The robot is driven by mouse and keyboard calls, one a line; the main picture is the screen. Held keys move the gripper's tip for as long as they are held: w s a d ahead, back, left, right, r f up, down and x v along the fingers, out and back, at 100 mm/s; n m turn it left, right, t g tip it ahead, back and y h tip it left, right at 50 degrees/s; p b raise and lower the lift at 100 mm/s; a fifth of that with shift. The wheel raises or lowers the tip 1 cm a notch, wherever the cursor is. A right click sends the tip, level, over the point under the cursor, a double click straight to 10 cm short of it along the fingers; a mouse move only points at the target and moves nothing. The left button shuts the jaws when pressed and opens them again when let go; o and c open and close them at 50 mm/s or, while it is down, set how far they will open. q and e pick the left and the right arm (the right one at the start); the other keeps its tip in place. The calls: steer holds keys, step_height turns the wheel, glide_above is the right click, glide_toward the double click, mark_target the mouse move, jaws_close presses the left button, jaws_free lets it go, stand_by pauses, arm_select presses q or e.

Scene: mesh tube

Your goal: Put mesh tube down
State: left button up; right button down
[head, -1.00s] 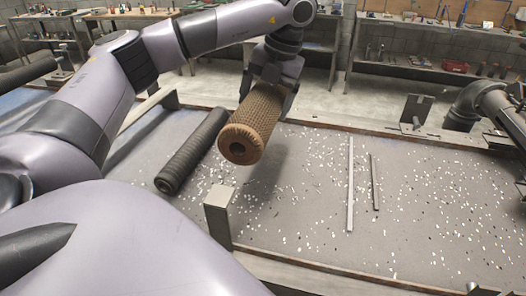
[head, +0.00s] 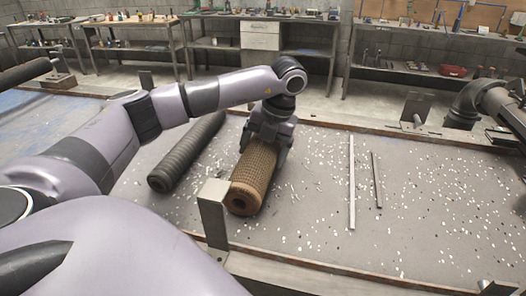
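The brown mesh tube (head: 252,180) is in the head view, left of the middle, low at the grey table (head: 310,215). It seems to rest on the surface, with its open round end facing me. My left gripper (head: 268,145) is over the tube's far part, with its fingers on either side of it. The fingertips are partly hidden by the tube, but the gripper appears closed around it.
A dark ribbed tube (head: 187,152) lies to the left of the mesh tube. A metal bracket (head: 214,212) stands close in front of it. Two thin metal bars (head: 351,182) lie to the right. White chips are scattered over the table, which is otherwise clear at right.

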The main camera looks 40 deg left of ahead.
arm_select(q)
steer(key=shift+f, duration=0.15)
steer(key=shift+f, duration=0.1)
steer(key=o, duration=1.3)
steer(key=shift+c, duration=0.2)
steer(key=p+v, duration=0.2)
steer(key=v, duration=1)
